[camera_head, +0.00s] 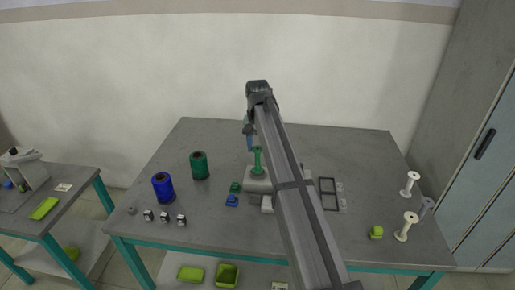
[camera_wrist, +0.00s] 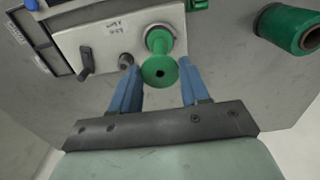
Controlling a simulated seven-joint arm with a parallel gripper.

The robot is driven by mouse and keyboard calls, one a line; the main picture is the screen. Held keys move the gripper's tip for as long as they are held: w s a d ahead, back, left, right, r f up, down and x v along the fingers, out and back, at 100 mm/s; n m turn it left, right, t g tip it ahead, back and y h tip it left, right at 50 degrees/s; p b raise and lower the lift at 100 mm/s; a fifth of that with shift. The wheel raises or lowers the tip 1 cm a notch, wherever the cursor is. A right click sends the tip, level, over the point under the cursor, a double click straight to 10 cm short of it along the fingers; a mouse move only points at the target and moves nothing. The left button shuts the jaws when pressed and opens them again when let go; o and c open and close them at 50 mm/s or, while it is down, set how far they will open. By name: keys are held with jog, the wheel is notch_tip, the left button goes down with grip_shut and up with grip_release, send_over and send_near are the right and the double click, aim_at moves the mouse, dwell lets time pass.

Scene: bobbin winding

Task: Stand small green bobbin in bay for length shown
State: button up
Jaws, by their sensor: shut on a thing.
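The small green bobbin (camera_head: 257,160) is on the pale winding machine (camera_head: 256,186) in the head view. In the wrist view the bobbin (camera_wrist: 160,58) shows with its flange toward the camera and its far end at the machine's round mount. My gripper (camera_wrist: 160,84) has its two blue fingers on either side of the bobbin and is shut on it. In the head view my gripper (camera_head: 250,143) is partly hidden by my arm. A framed set of bays (camera_head: 328,193) lies right of my arm, partly covered by it.
A green thread spool (camera_head: 199,165) and a blue one (camera_head: 163,187) stand at left. Several small dark-and-white blocks (camera_head: 165,217) lie at the front left. The back of the table is clear.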

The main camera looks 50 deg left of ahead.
jog(key=shift+r, duration=1.6)
